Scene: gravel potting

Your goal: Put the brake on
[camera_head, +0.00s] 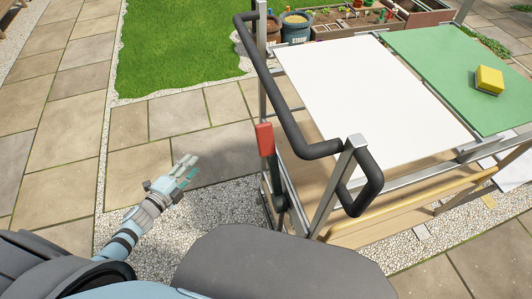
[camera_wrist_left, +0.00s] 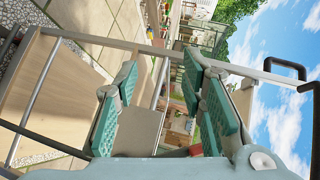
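The brake lever (camera_head: 267,150) has a red grip on a dark shaft and stands near upright at the near left side of the cart (camera_head: 350,148). My left gripper (camera_head: 186,170) is to the left of the lever and apart from it, over the paving. In the left wrist view the gripper's two green-padded fingers (camera_wrist_left: 160,85) are spread apart with nothing held between them. A small red patch (camera_wrist_left: 195,150) shows behind the right finger there; I cannot tell if it is the grip. My right gripper is not in view.
A black bent handlebar (camera_head: 287,110) runs along the cart's near left edge, above and beside the lever. The cart carries a white board (camera_head: 370,90), a green mat (camera_head: 450,70) and a yellow sponge (camera_head: 489,80). Pots and planters stand behind it. Paving at left is clear.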

